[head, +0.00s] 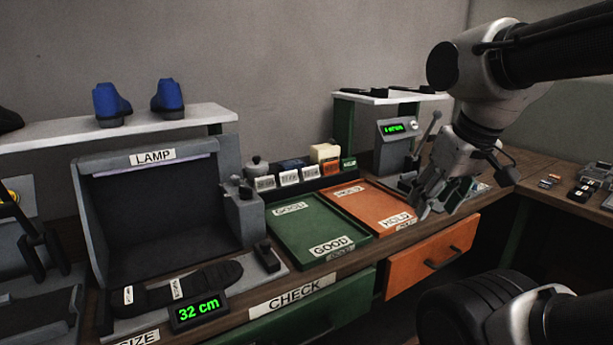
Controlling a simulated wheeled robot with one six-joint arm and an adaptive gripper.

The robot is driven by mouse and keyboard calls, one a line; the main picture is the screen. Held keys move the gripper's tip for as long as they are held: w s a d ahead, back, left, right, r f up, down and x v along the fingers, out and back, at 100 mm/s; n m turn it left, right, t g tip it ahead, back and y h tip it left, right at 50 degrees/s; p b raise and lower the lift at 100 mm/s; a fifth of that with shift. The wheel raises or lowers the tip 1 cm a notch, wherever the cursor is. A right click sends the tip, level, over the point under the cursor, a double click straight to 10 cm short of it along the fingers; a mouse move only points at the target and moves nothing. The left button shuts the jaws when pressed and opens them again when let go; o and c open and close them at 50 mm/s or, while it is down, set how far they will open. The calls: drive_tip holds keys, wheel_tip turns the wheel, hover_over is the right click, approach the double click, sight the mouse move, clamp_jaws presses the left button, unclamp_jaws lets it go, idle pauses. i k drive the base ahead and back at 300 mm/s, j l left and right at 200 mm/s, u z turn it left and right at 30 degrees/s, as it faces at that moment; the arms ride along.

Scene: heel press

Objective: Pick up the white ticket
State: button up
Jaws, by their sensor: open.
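Several small white printed cards stand along a dark rack (300,187) behind the trays: a left card (265,183), a middle card (289,178) and a right card (311,173). Smaller white tags also lie on the dark sole-shaped item (195,285) under the lamp. I cannot tell which of these is the white ticket; the print is too small to read. My gripper (436,203) is open and appears empty, pointing down near the right edge of the orange tray, well right of the cards.
A green GOOD tray (284,247) and an orange HOLD tray (368,214) lie on the bench. A grey LAMP box (228,160) stands left. A grey machine with a lever (395,141) stands behind my gripper. A cream block (324,152) sits behind the rack.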

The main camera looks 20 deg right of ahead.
sight(289, 178)
drive_tip(key=i+l+u, duration=0.15)
drive_tip(key=l+u, duration=0.15)
drive_tip(key=i+l+u, duration=0.15)
drive_tip(key=l+u, duration=0.15)
drive_tip(key=l, duration=0.2)
drive_tip(key=l+u, duration=0.3)
drive_tip(key=l, duration=0.15)
